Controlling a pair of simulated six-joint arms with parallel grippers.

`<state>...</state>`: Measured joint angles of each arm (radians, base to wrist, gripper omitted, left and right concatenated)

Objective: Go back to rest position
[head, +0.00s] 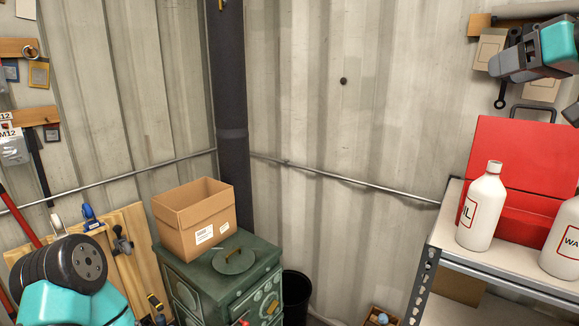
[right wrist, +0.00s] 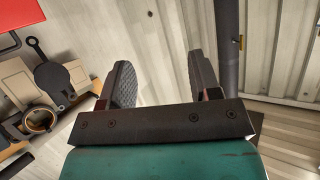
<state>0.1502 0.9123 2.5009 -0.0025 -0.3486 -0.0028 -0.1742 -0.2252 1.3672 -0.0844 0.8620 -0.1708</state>
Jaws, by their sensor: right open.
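My right gripper (head: 497,64) is raised at the upper right of the head view, in front of the back wall and above the red toolbox. In the right wrist view its two dark, ridged fingers (right wrist: 162,78) stand wide apart with nothing between them; only wall shows beyond. At the lower left of the head view, a teal and black part of my left arm shows, but its fingers are not seen. A cardboard box (head: 193,222), open at the top, sits on the green stove (head: 182,272). White bottles (head: 482,208) stand on the metal shelf (head: 460,212).
The red toolbox (head: 515,165) stands behind the bottles. Tools hang on the wall near my right gripper, including a dark round-headed one (right wrist: 55,72). A dark stovepipe (head: 231,100) rises behind the stove. A black bin (head: 296,292) is beside it.

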